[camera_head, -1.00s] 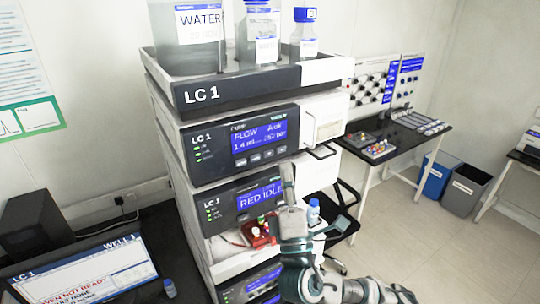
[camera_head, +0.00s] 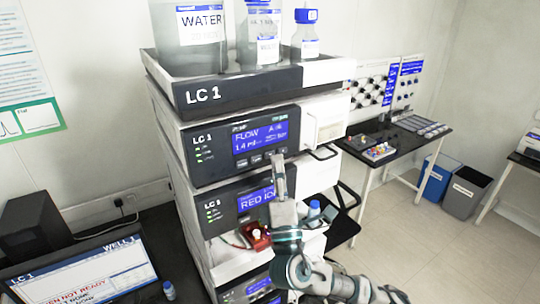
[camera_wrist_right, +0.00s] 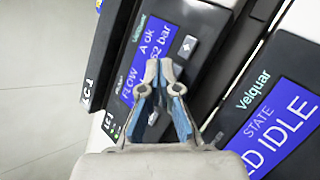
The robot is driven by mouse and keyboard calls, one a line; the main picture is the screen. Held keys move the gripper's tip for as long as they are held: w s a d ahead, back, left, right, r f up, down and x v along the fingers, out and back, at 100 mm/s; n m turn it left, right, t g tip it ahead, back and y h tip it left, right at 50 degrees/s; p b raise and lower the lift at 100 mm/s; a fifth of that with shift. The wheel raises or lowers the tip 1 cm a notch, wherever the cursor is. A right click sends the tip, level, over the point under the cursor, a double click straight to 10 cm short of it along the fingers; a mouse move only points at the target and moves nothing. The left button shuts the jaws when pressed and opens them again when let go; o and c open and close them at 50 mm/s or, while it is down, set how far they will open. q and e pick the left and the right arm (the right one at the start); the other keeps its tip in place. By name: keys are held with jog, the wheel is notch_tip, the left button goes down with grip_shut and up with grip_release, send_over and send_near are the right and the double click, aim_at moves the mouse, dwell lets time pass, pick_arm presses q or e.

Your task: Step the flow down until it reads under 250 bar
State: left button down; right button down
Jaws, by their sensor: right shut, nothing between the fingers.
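The pump module's flow display (camera_head: 260,139) is a blue screen on the upper LC 1 unit, reading FLOW and about 1.4 ml; its pressure figure is blurred there. A row of small grey buttons (camera_head: 256,159) lies under the screen. My right gripper (camera_head: 278,160) is shut and empty, its tips in front of the right end of this row; it also shows in the wrist view (camera_wrist_right: 160,66). I cannot tell whether it touches a button. My left gripper is out of view.
A lower unit's display (camera_head: 256,199) reads RED IDLE. Bottles (camera_head: 263,30) stand in the top tray (camera_head: 240,92). A red item (camera_head: 257,236) and a blue-capped bottle (camera_head: 314,209) sit beside my right arm. A monitor (camera_head: 90,272) is at lower left.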

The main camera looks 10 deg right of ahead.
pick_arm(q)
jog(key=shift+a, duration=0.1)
pick_arm(e)
jog(key=shift+d, duration=0.5)
jog(key=shift+w+a+r, duration=0.1)
jog(key=shift+w+a, duration=0.05)
jog(key=shift+a, duration=0.35)
jog(key=shift+w+a, duration=0.15)
jog(key=shift+a, duration=0.3)
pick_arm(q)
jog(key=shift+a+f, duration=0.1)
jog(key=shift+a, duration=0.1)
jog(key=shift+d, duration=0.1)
pick_arm(e)
jog(key=shift+d, duration=0.3)
jog(key=shift+w+a, duration=0.25)
jog(key=shift+w, duration=0.05)
jog(key=shift+s+d, duration=0.65)
